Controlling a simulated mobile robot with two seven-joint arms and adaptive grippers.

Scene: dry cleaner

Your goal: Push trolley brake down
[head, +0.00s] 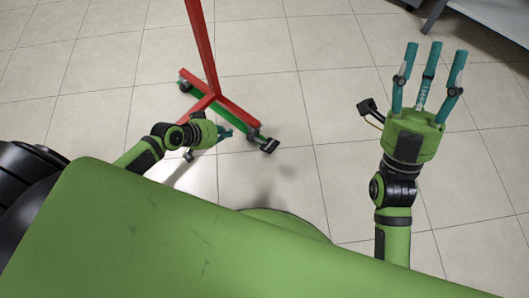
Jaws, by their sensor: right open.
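The trolley (203,45) has a red upright on a base of red and green bars with dark casters. A black caster with a pedal-like part (270,146) sits at the base's near right end; I cannot tell the brake's position. My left gripper (225,132) is low beside the near part of the base, just left of that caster. Its teal fingers are partly hidden by its own hand, and I cannot tell whether it touches the trolley. My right gripper (428,75) is open and empty, its three teal fingers spread, well to the right of the trolley.
The tiled floor (330,75) is clear around the trolley and between my two arms. A grey table or shelf with a metal leg (433,17) stands at the top right.

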